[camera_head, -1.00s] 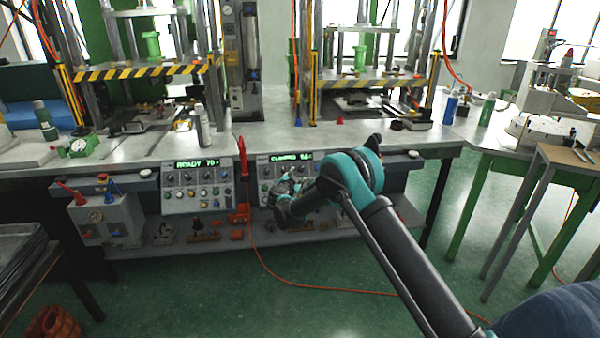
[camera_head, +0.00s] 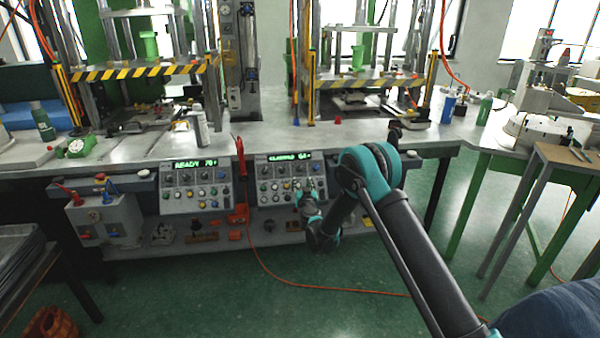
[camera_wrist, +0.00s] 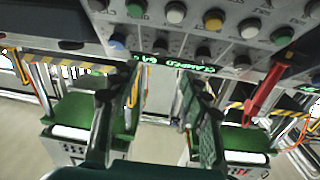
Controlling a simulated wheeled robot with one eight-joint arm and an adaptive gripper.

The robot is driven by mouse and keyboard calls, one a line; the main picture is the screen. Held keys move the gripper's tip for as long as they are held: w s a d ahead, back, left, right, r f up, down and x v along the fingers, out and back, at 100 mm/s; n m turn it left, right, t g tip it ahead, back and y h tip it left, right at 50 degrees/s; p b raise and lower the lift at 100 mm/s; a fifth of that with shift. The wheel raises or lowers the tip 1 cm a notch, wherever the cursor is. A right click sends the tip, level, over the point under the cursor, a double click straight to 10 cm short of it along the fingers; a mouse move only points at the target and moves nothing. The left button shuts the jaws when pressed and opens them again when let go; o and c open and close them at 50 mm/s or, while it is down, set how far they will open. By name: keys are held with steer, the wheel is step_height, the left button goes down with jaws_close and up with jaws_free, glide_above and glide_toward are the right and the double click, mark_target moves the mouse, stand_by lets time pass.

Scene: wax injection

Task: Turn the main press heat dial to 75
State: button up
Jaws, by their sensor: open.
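The right control panel (camera_head: 284,197) has a green lit display (camera_head: 289,156) reading "CLAMPED" and a number I read only roughly, about 64. A row of dark dials sits under the display, with coloured buttons below. The left panel (camera_head: 194,203) shows "READY 70". I cannot tell which dial is the main press heat dial. My gripper (camera_head: 306,193) is at the right part of the right panel. In the wrist view my gripper (camera_wrist: 155,108) is open and empty. The panel and its display (camera_wrist: 175,64) appear upside down beyond the fingers, with dark dials (camera_wrist: 203,53) near them.
A red lever (camera_wrist: 262,97) stands beside the panel in the wrist view. An orange cable (camera_head: 262,262) runs down to the floor. Presses with striped guards (camera_head: 370,83) stand on the bench above. A grey box with red and blue levers (camera_head: 105,215) is at left.

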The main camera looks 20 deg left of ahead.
mark_target(299, 169)
steer(key=x, duration=1)
steer(key=shift+w+a, duration=0.2)
steer(key=shift+w, duration=0.1)
steer(key=shift+c, duration=0.3)
jaws_close()
steer(key=shift+s+a+m+h, duration=0.15)
steer(key=shift+m+h, duration=0.15)
steer(key=shift+m, duration=0.2)
steer(key=shift+m+t+h, duration=0.3)
steer(key=shift+m+h, duration=0.1)
steer(key=shift+m, duration=0.3)
steer(key=shift+o, duration=0.3)
jaws_free()
steer(key=v, duration=1.2)
